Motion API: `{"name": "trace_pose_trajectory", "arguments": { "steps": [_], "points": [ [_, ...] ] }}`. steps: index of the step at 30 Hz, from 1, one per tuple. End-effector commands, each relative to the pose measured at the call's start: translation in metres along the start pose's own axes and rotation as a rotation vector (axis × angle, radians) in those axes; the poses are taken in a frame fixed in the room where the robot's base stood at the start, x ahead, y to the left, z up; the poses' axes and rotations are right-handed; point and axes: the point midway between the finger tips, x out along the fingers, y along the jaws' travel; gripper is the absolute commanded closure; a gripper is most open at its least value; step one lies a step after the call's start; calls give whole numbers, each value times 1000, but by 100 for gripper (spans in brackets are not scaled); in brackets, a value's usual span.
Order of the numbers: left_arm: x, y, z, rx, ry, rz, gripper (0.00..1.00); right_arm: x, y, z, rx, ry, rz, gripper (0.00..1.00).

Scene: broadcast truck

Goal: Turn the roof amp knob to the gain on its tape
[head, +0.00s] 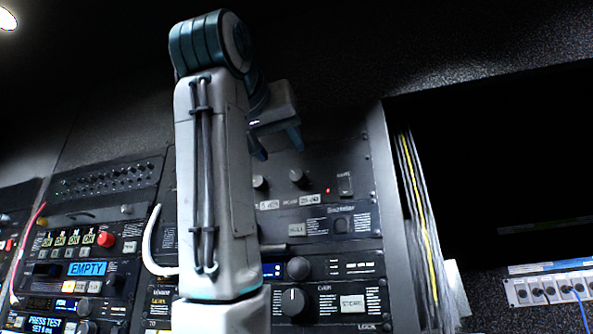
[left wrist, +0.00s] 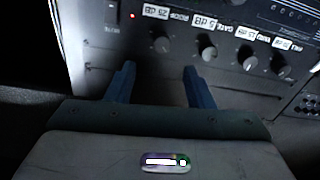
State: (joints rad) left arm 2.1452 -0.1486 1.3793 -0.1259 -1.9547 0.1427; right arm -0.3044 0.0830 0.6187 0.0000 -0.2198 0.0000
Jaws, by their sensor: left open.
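The amp panel (head: 345,165) is in the upper rack, with a row of dark round knobs and white gain tapes. In the head view two knobs show, a left knob (head: 261,183) and a right knob (head: 298,176). The left wrist view shows several knobs; the end knob (left wrist: 162,45), beside the red light, has a tape (left wrist: 156,12) that seems to read 25 dB. I cannot clearly read which knob is the roof one. My left gripper (head: 277,148) is open and empty above the knobs. In the left wrist view its fingertips (left wrist: 160,69) straddle the line to the end knob, apart from it.
My left arm hides the panel's left part. Below are more rack units with a knob (head: 299,302); at left are a red button (head: 105,240) and a white cable loop (head: 152,245). Hanging cables (head: 418,210) and a patch panel (head: 550,288) are at right.

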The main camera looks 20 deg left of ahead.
Motion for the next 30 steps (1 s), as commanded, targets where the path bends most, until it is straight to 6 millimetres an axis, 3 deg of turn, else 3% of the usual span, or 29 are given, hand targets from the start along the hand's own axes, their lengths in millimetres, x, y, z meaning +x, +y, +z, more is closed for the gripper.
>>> {"name": "trace_pose_trajectory", "arguments": {
  "steps": [9, 15, 28, 30],
  "points": [
    [62, 0, -5, -1, -4, -1, 52, -41, 2, -4, 1, 0, -2, 100],
    [88, -1, -3, -1, -3, -1, 52, -54, 2, -8, 1, 3, -3, 100],
    [97, -1, 0, -1, -1, -1, 52, -56, 0, -11, 3, 6, -5, 100],
    [97, -1, 0, -1, -1, -1, 66, -56, 0, -11, 3, 6, -5, 100]
  ]
}}
